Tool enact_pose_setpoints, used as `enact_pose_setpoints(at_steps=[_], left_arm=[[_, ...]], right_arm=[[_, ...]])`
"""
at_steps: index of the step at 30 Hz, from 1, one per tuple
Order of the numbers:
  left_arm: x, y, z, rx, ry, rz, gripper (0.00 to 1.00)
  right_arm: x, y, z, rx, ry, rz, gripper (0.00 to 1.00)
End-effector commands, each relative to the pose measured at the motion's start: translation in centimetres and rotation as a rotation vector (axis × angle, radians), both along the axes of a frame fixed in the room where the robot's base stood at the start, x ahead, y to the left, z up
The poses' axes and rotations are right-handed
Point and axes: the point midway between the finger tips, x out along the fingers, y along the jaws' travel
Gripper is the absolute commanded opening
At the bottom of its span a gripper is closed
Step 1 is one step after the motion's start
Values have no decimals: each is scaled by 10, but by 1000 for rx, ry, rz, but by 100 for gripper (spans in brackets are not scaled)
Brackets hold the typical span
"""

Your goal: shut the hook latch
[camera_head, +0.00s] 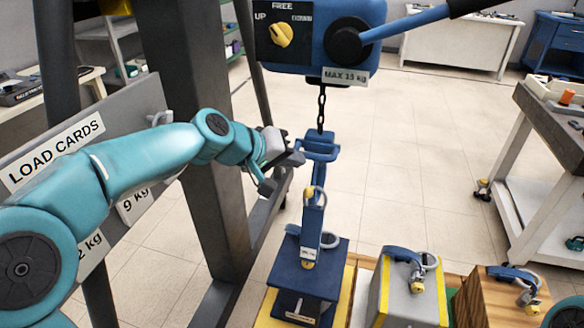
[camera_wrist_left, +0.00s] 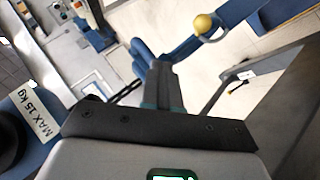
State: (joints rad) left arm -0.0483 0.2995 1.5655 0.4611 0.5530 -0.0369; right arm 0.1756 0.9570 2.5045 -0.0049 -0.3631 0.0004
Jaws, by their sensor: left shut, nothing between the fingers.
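The blue hook (camera_head: 319,152) hangs on a dark chain below the blue hoist. A long blue link (camera_head: 312,218) with yellow knobs extends below it to a dark blue block (camera_head: 296,278). My left gripper (camera_head: 292,160) is shut and empty, immediately left of the hook. In the left wrist view, my dark fingers (camera_wrist_left: 162,85) are together, close to blue hook parts (camera_wrist_left: 143,55); a yellow knob (camera_wrist_left: 204,25) shows beyond. I cannot tell whether they touch the hook, nor clearly see the latch's position. My right gripper is out of view.
The blue hoist (camera_head: 345,35) with a lever is above. A grey post (camera_head: 215,215) and load-card board (camera_head: 75,145) stand left. A grey weight (camera_head: 405,295) and a wooden weight (camera_head: 495,295) stand right of the block. Open floor lies behind.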

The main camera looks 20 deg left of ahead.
Motion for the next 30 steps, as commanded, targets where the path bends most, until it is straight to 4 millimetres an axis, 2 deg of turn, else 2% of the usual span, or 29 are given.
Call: enact_pose_setpoints(at_steps=[11, 20, 26, 30], left_arm=[[13, 0, 8, -1, 0, 1, 0], [12, 0, 8, 0, 1, -1, 0], [1, 8, 17, -1, -1, 2, 0], [-19, 24, 35, 0, -4, 3, 0]], right_arm=[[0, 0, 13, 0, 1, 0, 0], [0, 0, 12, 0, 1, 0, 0], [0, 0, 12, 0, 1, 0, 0], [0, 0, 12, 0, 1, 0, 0]])
